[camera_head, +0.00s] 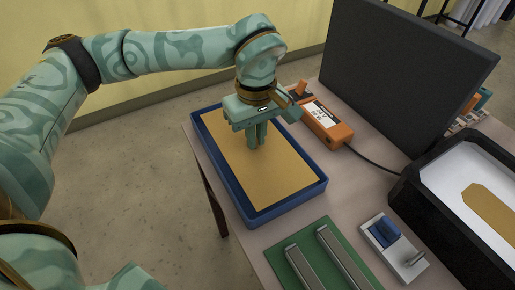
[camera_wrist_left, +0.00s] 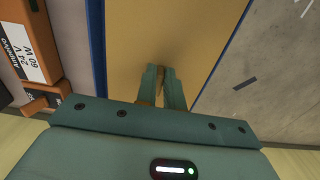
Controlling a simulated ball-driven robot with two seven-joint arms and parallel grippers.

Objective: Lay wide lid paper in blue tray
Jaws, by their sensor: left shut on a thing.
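The wide lid paper (camera_head: 280,178), a tan rectangular sheet, lies flat within the rim of the blue tray (camera_head: 262,219), nearly filling it. I cannot tell whether it touches the tray floor all over. My left gripper (camera_head: 257,144) points down over the upper part of the sheet, its fingers shut on the paper. In the left wrist view the two fingers (camera_wrist_left: 164,88) are close together against the tan paper (camera_wrist_left: 185,30), with a bit of tan between them. The tray's blue wall (camera_wrist_left: 97,45) runs along the left there. My right gripper is not in view.
A dark upright panel (camera_head: 400,75) stands behind. A black-rimmed lightbox (camera_head: 425,190) holds another tan piece (camera_head: 490,205).

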